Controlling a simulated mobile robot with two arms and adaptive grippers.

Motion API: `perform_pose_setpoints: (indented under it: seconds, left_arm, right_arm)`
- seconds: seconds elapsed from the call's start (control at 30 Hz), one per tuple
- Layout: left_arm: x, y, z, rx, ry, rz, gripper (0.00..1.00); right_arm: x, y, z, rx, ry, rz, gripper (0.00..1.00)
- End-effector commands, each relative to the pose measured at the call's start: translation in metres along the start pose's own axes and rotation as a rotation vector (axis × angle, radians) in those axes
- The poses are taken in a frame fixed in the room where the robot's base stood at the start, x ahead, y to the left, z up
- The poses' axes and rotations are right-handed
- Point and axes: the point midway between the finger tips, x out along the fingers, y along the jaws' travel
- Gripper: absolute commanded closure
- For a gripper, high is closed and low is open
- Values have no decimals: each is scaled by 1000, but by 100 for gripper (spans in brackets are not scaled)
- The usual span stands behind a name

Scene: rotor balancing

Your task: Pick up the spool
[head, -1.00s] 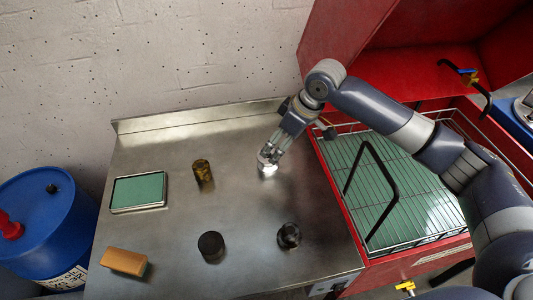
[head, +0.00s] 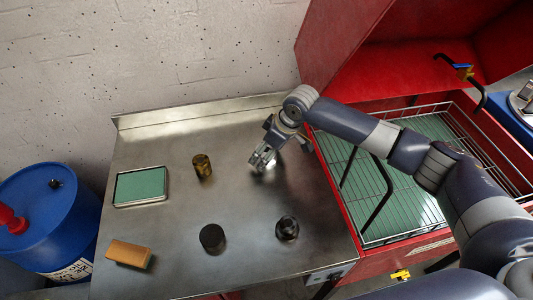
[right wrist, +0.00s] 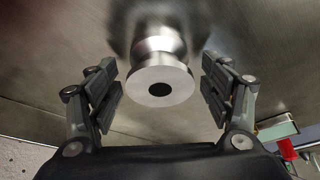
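The spool (right wrist: 158,75), a shiny silver turned piece with a round flange and a dark centre hole, stands on the steel bench in the right wrist view. In the head view it is mostly hidden by my right gripper (head: 264,160), near the back right of the bench. In the right wrist view the fingers of my right gripper (right wrist: 160,84) are spread on both sides of the flange. A gap shows on each side, so the gripper is open and not gripping. My left gripper is not in view.
The steel bench (head: 150,215) also holds a brass cylinder (head: 202,167), a black cylinder (head: 212,238), a dark ring-shaped part (head: 287,228), a green pad in a tray (head: 140,186) and an orange block (head: 128,254). A red cabinet with a wire rack (head: 365,240) borders the right.

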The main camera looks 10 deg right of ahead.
Motion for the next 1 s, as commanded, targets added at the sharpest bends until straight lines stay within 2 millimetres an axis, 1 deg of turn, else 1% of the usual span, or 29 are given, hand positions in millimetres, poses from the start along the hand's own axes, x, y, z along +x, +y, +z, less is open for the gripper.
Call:
perform_pose_setpoints:
  seconds: [0.03,0.07,0.1,0.17,0.2,0.5,0.63,0.77,0.87,1.0]
  left_arm:
    - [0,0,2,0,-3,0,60]
    - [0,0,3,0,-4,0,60]
    - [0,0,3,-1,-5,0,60]
    - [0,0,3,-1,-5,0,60]
    - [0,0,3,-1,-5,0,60]
    - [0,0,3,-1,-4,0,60]
    - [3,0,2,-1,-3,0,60]
    - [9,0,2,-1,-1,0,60]
    - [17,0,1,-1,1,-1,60]
    - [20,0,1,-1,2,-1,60]
  right_arm:
    - [0,0,0,0,0,0,44]
    - [0,0,0,0,0,0,51]
    - [0,0,0,0,0,0,60]
    - [0,0,0,0,0,0,74]
    - [0,0,0,0,0,0,79]
    - [-1,0,-1,0,1,0,79]
    - [-5,0,-3,0,2,0,79]
    - [-17,1,-8,-1,5,2,79]
    - [-31,1,-14,-2,6,2,79]
    - [-37,-18,-5,-3,1,-2,79]
